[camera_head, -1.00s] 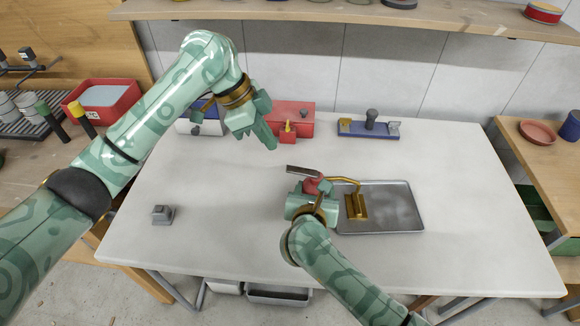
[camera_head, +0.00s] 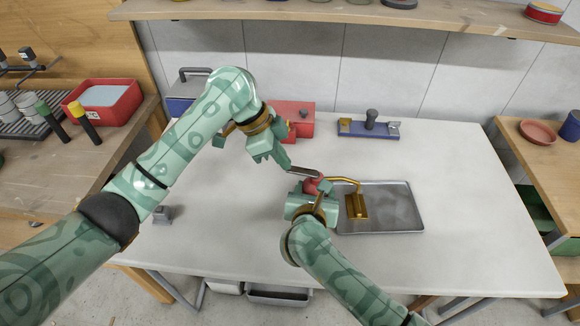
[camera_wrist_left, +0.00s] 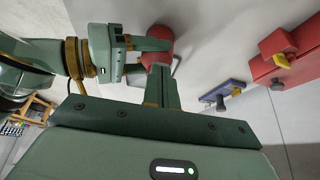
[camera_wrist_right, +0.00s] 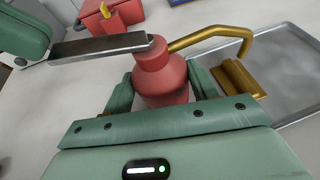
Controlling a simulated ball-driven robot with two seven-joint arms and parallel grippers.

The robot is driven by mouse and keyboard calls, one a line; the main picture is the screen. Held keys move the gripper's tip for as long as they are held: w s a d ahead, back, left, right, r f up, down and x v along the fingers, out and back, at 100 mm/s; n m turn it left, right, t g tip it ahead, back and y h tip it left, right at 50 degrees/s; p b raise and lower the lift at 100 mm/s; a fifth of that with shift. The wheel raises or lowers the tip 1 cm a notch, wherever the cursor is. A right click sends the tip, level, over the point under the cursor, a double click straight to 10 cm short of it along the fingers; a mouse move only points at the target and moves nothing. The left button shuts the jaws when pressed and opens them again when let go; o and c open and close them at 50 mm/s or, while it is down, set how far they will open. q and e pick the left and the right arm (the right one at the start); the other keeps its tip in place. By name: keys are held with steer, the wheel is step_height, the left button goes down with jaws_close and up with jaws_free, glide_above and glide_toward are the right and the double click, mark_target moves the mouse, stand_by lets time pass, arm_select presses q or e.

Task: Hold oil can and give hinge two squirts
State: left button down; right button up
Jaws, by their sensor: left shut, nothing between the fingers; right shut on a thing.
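The red oil can (camera_wrist_right: 160,78) is upright between the fingers of my right gripper (camera_head: 311,192), which is shut on its body. Its brass spout (camera_wrist_right: 210,32) curves over the brass hinge (camera_head: 357,206), which lies in the metal tray (camera_head: 405,215). The can's flat grey lever (camera_wrist_right: 100,47) sticks out to the left; it also shows in the head view (camera_head: 304,171). My left gripper (camera_head: 287,166) is shut and empty, its tip close to the lever's outer end. I cannot tell whether they touch. In the left wrist view the can (camera_wrist_left: 158,40) is partly hidden behind the grippers.
A red box (camera_head: 294,115) and a blue fixture with a dark knob (camera_head: 369,127) stand at the back. A small grey block (camera_head: 162,214) sits at the left, partly hidden by my left arm. The right side of the white table (camera_head: 470,200) is clear.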

arm_select(q)
steer(key=shift+f, duration=0.1)
steer(key=a, duration=0.1)
steer(key=a+f, duration=0.1)
steer(key=a, duration=0.1)
steer(key=shift+s+f, duration=0.1)
steer(key=shift+f, duration=0.2)
stand_by(0.3)
steer(key=shift+r, duration=0.1)
steer(key=v, duration=1.1)
steer(key=shift+a+r, duration=0.2)
steer(key=shift+r, duration=0.15)
steer(key=d+f, duration=0.1)
steer(key=d, duration=0.2)
steer(key=d+f, duration=0.1)
steer(key=d, duration=0.1)
steer(key=shift+d+f, duration=0.1)
steer(key=shift+f, duration=0.2)
